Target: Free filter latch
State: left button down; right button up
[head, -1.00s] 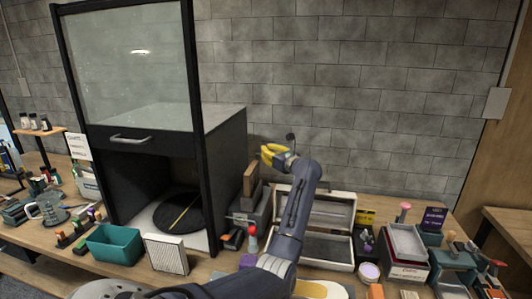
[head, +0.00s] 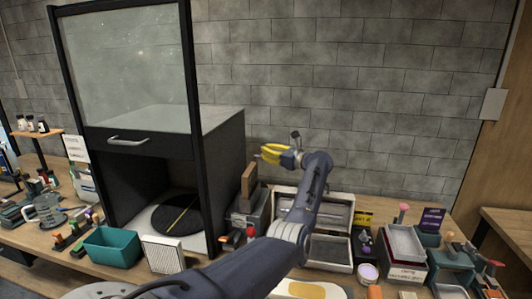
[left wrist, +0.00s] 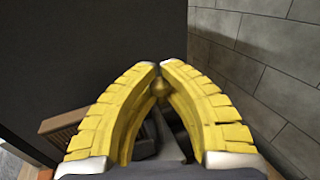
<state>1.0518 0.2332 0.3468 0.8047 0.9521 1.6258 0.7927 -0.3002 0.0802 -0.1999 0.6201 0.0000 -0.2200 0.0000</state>
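My left gripper (head: 264,153) has yellow fingers and is up beside the black cabinet's right side, above a grey unit (head: 246,207) with a brown slatted block (head: 249,184). In the left wrist view the fingertips (left wrist: 160,66) come nearly together. A small brass-coloured knob (left wrist: 160,88) shows between the fingers just below the tips; I cannot tell whether they grip it. The brown block also shows at lower left there (left wrist: 62,123). A white-framed pleated filter (head: 163,254) stands on the table before the cabinet. No latch is clearly identifiable. My right gripper is out of view.
The black cabinet (head: 225,150) has its glass front raised and a dark round plate (head: 177,214) inside. A teal bin (head: 112,246) stands left. An open pale case (head: 329,250) and several trays and tools crowd the right. The brick wall is close behind my gripper.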

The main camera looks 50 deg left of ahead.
pick_arm(q)
jog(key=shift+w+d+r, duration=0.1)
jog(key=shift+w+r, duration=0.05)
jog(key=c, duration=1.7)
grip_release()
jog(key=shift+d, duration=0.1)
jog(key=o, duration=0.4)
jog(key=v, duration=1.1)
jog(key=shift+d, duration=0.4)
